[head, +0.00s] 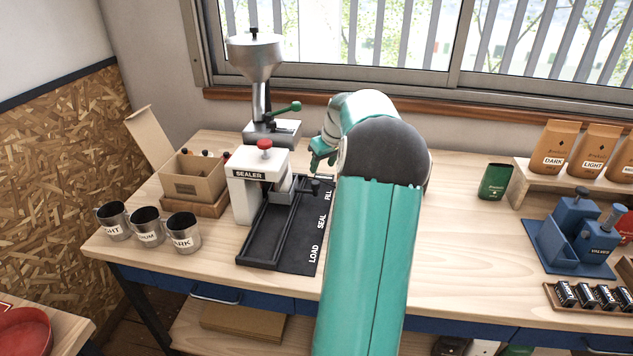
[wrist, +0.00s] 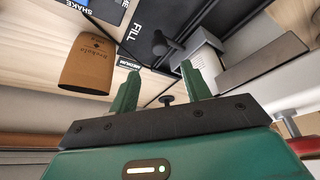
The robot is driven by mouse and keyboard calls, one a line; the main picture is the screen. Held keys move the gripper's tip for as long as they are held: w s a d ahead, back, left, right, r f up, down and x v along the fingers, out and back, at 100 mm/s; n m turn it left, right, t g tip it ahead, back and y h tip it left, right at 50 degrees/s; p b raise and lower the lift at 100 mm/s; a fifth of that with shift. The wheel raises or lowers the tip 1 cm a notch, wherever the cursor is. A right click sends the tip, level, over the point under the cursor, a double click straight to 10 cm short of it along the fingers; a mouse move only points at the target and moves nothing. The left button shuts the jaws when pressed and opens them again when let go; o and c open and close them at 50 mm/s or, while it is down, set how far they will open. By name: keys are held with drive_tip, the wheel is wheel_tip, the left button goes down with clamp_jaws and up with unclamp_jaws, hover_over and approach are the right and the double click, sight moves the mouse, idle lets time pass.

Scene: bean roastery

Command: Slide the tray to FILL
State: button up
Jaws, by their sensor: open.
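The black track (head: 290,262) lies on the bench with LOAD, SEAL and FILL printed along its right side, FILL at the far end. A dark tray with a raised grey part (head: 281,199) appears on it beside the sealer (head: 246,188), around SEAL; its exact outline is hard to make out. A black knob (head: 315,187) stands at its right, near FILL. In the wrist view a black knob (wrist: 160,45) shows beside the FILL label, beyond my fingertips. My gripper (head: 322,152) is open and empty, above the track's far end; its fingers (wrist: 160,67) are spread apart.
The grinder (head: 258,90) with a green lever stands behind the track. Three labelled metal cups (head: 147,227) and an open cardboard box (head: 193,177) are at left.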

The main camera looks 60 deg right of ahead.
sight(316, 183)
drive_tip(key=x, duration=0.9)
drive_tip(key=shift+f, duration=0.2)
clamp_jaws()
